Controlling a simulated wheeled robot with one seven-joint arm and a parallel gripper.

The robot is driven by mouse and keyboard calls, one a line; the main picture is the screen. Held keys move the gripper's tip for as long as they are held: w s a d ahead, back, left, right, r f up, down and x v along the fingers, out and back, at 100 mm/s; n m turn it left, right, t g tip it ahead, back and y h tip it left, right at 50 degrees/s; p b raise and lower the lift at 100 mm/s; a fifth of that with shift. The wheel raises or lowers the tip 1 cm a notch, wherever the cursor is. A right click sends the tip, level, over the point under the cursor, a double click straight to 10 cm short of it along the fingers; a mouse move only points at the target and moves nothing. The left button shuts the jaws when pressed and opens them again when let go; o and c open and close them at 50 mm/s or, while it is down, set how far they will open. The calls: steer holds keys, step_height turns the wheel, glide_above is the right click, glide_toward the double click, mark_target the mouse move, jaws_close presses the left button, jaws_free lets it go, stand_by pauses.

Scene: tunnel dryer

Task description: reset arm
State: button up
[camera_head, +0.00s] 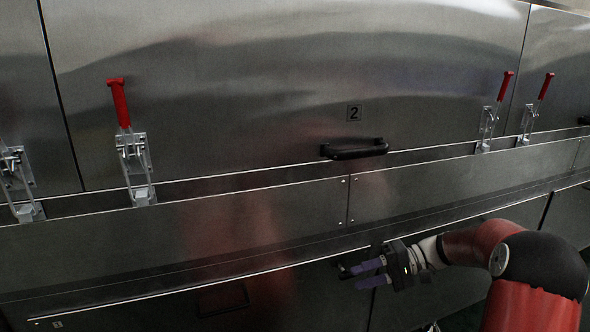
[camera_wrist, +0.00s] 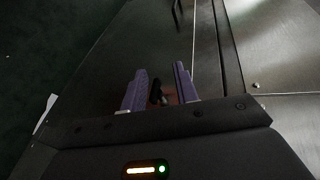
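My gripper (camera_head: 362,274) is at the lower right of the head view, in front of the lower steel panel of the dryer. Its two purple fingers point left and stand apart with nothing between them. In the wrist view the same gripper (camera_wrist: 160,86) shows both purple fingers spread, with a small dark part of the panel seen in the gap. I cannot tell whether the fingers touch the panel. My red arm reaches in from the lower right.
The dryer door (camera_head: 240,90) marked 2 has a black handle (camera_head: 354,149). Red-handled toggle clamps stand upright at left (camera_head: 120,105) and right (camera_head: 503,90). A steel ledge (camera_head: 260,207) runs below the door. Dark floor (camera_wrist: 45,45) shows at left in the wrist view.

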steer(key=s+a+r+h+p, duration=0.2)
steer(key=s+a+r+h, duration=0.15)
steer(key=s, duration=0.35)
steer(key=s+a+r+h+p, duration=0.2)
steer(key=s+a+r+h, duration=0.1)
steer(key=s+r+h, duration=0.25)
steer(key=s+d+r+t+h+p, duration=0.1)
steer(key=s+r+t+h, duration=0.1)
steer(key=s, duration=0.5)
steer(key=s+d+r+t+h+p, duration=0.2)
steer(key=s+r+t+h, duration=0.1)
steer(key=s, duration=0.4)
steer(key=shift+s+d+r+n+t+h+p, duration=0.15)
steer(key=shift+d+n+t+h+p, duration=0.15)
steer(key=shift+t, duration=0.3)
